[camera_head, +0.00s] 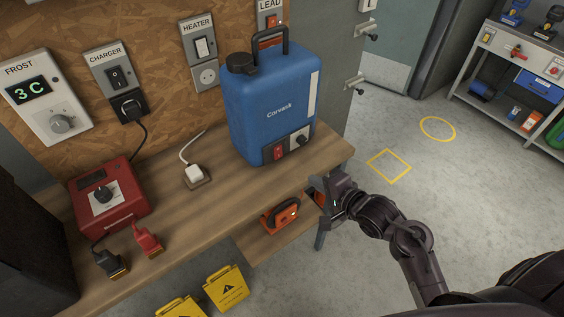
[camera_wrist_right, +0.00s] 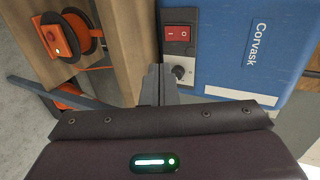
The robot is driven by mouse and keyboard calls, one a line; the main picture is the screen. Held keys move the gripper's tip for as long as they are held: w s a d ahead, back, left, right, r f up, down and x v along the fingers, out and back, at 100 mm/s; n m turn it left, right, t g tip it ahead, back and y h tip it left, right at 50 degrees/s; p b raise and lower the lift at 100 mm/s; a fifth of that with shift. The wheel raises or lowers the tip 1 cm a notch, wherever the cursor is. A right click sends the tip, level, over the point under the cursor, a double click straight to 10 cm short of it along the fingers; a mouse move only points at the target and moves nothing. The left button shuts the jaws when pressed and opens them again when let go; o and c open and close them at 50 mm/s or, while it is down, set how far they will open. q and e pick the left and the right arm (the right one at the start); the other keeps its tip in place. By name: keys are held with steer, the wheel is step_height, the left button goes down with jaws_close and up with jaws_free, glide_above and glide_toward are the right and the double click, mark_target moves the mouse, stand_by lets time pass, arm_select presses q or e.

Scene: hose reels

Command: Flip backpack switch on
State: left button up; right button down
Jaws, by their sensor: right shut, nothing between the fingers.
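The blue Corvask backpack tank (camera_head: 272,105) stands upright on the wooden bench, with a black cap and a carry handle on top. Its dark lower panel holds a red rocker switch (camera_head: 278,153) and a black knob (camera_head: 302,137). In the right wrist view the red switch (camera_wrist_right: 178,33) sits above the knob, with the tank (camera_wrist_right: 235,50) filling the upper right. My right gripper (camera_head: 325,192) is shut and empty, in front of the bench edge, below and right of the panel and apart from the switch. The fingers also show in the wrist view (camera_wrist_right: 158,80). My left gripper is not in view.
The wooden bench (camera_head: 215,205) also carries a red charger box (camera_head: 108,197) and a white plug (camera_head: 196,174). Orange hose reels (camera_head: 281,215) sit on the shelf below. Wall switches line the board behind. Open floor lies to the right.

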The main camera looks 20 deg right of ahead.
steer(key=shift+r, duration=0.15)
steer(key=shift+w, duration=0.15)
steer(key=p, duration=0.2)
glide_toward(279, 157)
steer(key=x, duration=0.6)
steer(key=shift+w, duration=0.15)
steer(key=shift+f, duration=0.2)
